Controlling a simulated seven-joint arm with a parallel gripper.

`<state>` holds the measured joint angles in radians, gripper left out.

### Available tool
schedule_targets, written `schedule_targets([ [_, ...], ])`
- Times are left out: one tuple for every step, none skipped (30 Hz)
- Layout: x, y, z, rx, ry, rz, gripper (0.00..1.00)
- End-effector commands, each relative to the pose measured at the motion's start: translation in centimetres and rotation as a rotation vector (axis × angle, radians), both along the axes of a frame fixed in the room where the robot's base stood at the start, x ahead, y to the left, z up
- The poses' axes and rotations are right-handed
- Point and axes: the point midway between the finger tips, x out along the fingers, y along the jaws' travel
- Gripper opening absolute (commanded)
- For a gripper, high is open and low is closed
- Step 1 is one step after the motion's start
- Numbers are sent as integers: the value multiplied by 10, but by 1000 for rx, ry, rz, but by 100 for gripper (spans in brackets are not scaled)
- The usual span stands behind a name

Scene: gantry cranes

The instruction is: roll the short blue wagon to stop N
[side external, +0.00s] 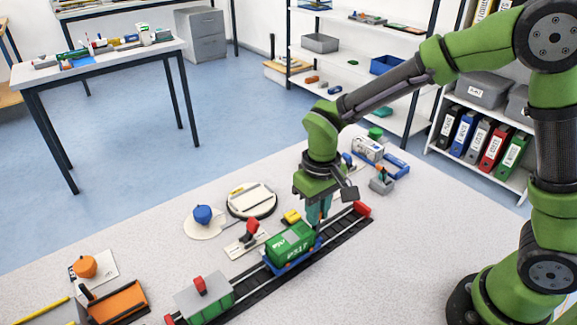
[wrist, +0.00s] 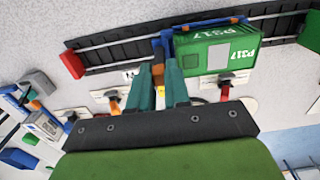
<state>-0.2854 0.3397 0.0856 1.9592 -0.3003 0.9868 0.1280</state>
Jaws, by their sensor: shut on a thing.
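The short blue wagon (side external: 270,265) stands on the dark track (side external: 345,225) and carries a green container (side external: 290,243) marked P317. In the wrist view its blue edge (wrist: 167,42) shows beside the container (wrist: 217,50). My gripper (side external: 318,220) is down at the wagon's far end in the side view. In the wrist view my gripper (wrist: 158,75) has its teal fingers closed around a small orange part at the wagon's end. A small white label (wrist: 131,75), seemingly lettered N, lies beside the track, partly hidden by a finger.
A red end stop (side external: 362,208) closes the track beyond my gripper; bare track lies between. A grey-and-green wagon (side external: 205,298) stands behind the blue one. A round turntable (side external: 252,199) and a red lever (side external: 252,226) sit beside the track.

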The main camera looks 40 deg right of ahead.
Motion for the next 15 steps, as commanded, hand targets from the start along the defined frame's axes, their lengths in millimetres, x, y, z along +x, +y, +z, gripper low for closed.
schedule_targets([
  [2,3,1,1,-6,2,0],
  [2,5,1,1,-6,2,0],
  [2,7,1,1,-6,3,0],
  [1,8,1,1,-6,3,0],
  [1,10,1,1,-6,3,0],
  [1,12,1,1,-6,3,0],
  [1,13,1,1,-6,2,0],
  [1,15,1,1,-6,2,0],
  [1,17,1,1,-6,2,0],
  [2,18,1,1,-7,3,0],
  [2,20,1,1,-7,4,0],
  [2,22,1,1,-7,4,0],
  [2,23,1,1,-7,4,0],
  [2,25,1,1,-7,3,0],
  [2,27,1,1,-7,3,0],
])
